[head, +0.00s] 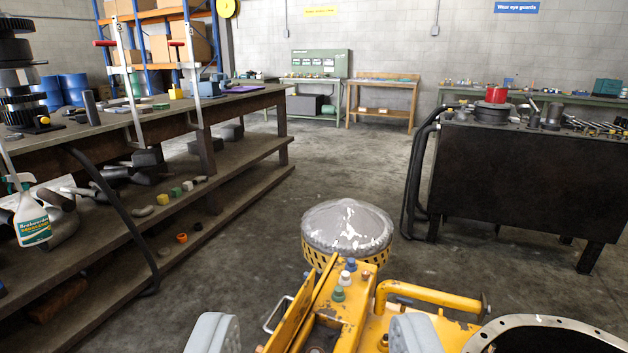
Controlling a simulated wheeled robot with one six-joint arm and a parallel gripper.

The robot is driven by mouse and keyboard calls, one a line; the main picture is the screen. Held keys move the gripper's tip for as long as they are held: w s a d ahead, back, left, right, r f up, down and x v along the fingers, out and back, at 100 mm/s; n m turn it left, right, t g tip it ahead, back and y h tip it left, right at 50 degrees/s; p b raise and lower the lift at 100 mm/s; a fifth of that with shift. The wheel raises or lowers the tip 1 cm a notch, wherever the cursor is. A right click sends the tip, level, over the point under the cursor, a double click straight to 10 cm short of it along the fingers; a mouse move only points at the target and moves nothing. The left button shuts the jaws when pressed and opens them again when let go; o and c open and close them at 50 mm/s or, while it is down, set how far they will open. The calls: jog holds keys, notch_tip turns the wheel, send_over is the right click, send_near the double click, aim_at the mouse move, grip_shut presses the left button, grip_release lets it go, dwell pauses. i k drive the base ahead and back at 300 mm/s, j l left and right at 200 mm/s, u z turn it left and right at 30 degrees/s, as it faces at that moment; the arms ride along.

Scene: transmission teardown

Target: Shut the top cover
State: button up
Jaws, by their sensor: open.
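My gripper (314,335) shows as two grey padded fingers at the bottom edge, wide apart, with nothing held between them. A yellow machine (345,312) with coloured knobs and a bent yellow tube lies beyond and between the fingers. A worn grey dome (347,226) sits over a yellow perforated ring at its far end. An open round flange (548,322) with bolt holes and a dark inside is at the bottom right, partly cut off. I cannot tell which part is the top cover or how it stands.
A long wooden bench (150,124) with parts and clamps runs along the left, with a spray bottle (32,218) at its near end. A dark metal table (530,180) with tools and hanging hoses stands right.

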aim_at(280, 340)
jog(key=k, duration=0.55)
jog(key=j+z, duration=0.15)
jog(key=z, duration=1.05)
jog(key=j, duration=1.55)
jog(key=k+j, duration=0.15)
jog(key=j, duration=1.45)
jog(key=i+l, duration=0.2)
jog(key=u, duration=0.05)
